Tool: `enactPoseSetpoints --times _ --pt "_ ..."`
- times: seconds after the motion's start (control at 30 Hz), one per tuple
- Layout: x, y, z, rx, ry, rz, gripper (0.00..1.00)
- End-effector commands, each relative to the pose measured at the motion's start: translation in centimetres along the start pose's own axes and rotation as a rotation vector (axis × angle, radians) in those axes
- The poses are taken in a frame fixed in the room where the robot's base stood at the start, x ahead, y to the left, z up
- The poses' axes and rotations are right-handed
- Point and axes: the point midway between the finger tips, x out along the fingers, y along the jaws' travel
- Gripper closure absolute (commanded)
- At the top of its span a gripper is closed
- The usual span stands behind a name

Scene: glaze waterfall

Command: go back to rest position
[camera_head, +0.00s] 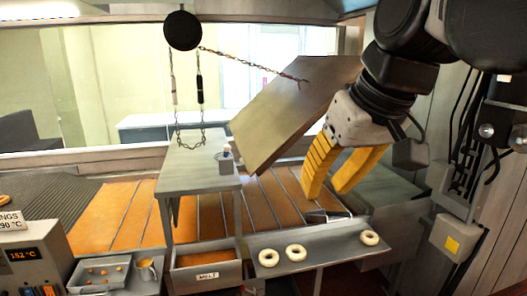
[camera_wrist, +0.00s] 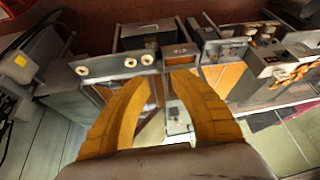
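My gripper (camera_head: 337,178) has yellow fingers and hangs in the air at the right of the head view, above the metal shelf with the rings. In the wrist view my gripper (camera_wrist: 165,80) shows its two fingers spread apart with nothing between them, so it is open and empty. A large brown board (camera_head: 292,112) hangs tilted just left of my gripper in the head view; I cannot tell whether they touch.
Several pale rings (camera_head: 296,253) lie on a metal shelf (camera_head: 335,238). A grey table (camera_head: 190,165) stands left of the board, under a chain on a black pulley (camera_head: 182,31). A control box (camera_head: 32,258) reading 152 °C stands front left. Cables and boxes line the right wall.

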Motion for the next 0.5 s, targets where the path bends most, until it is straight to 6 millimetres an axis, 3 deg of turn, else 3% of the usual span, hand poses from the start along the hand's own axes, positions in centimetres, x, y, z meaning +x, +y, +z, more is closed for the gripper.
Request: enactPoseSetpoints --times 0.03,0.1,0.4,0.5 --pt "5.2 1.2 3.0 0.024 0.011 0.019 0.73" --pt "10.2 2.6 6.0 0.055 0.026 0.047 0.73" --pt "30.0 7.6 20.3 0.184 0.096 0.155 0.73" --pt "35.0 8.7 24.7 0.217 0.114 0.184 0.73"
